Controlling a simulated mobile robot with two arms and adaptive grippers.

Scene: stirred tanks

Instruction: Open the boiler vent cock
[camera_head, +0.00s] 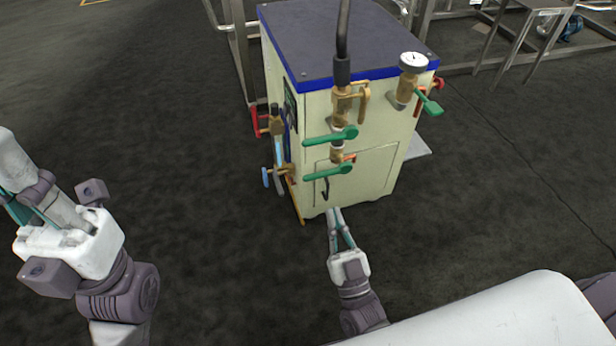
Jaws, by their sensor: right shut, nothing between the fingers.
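The boiler (355,120) is a cream cabinet with a dark top and blue rim. Its front carries brass cocks with green levers: an upper lever (331,137) and a lower lever (328,172), both roughly level. Another green lever (428,103) slants below the pressure gauge (413,63). Which cock is the vent cock I cannot tell. My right gripper (336,214) is shut and empty, pointing up the picture, below the boiler's front door and apart from the levers. My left gripper (42,212) is at the left edge, partly cut off, far from the boiler; its jaw state is unclear.
A red handle (256,122) and a blue handle (267,178) stick out at the boiler's left side. A black pipe (342,35) rises from the front fitting. Metal frames (535,30) stand behind. The dark floor (200,190) left of the boiler is clear.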

